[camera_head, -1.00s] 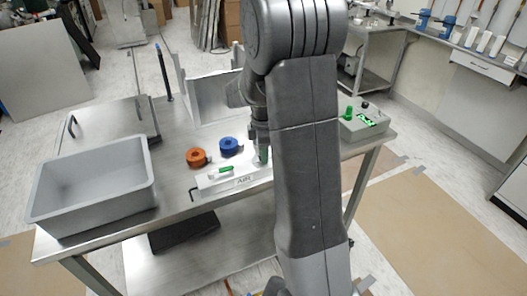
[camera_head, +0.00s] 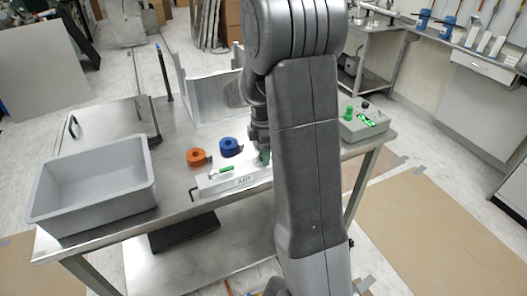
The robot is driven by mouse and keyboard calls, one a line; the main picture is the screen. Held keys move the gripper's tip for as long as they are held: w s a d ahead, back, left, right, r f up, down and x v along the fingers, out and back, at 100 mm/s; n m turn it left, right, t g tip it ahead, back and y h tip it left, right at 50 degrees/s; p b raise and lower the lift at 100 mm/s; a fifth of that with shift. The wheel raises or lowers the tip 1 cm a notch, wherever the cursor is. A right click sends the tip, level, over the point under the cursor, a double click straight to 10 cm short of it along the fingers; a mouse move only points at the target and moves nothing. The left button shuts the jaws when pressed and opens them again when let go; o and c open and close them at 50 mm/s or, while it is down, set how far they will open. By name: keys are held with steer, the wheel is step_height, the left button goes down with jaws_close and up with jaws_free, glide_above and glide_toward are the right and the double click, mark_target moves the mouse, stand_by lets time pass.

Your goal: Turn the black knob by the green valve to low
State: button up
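A white block labelled AIR (camera_head: 240,182) lies on the metal table, with a small green valve handle (camera_head: 222,169) on top near its left end. My gripper (camera_head: 263,150) points down over the right end of this block, partly hidden behind my own arm. A green piece (camera_head: 265,158) shows just below it; I cannot tell whether they touch. My fingers are too small and covered to tell if they are open. I see no black knob on the block; my arm covers its right end. A dark knob (camera_head: 365,105) stands on the grey control box (camera_head: 358,128) at the right.
An orange round part (camera_head: 196,156) and a blue one (camera_head: 229,147) stand behind the block. A grey bin (camera_head: 95,185) is at the table's left, before a metal lid (camera_head: 105,135) with a handle. The control box has a green knob (camera_head: 348,112) and green display (camera_head: 373,120).

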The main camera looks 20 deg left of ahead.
step_height(320, 180, up, 14)
stand_by(0.6)
steer(key=shift+f, duration=0.15)
step_height(320, 180, down, 14)
steer(key=shift+r, duration=0.1)
stand_by(0.7)
steer(key=shift+r, duration=0.1)
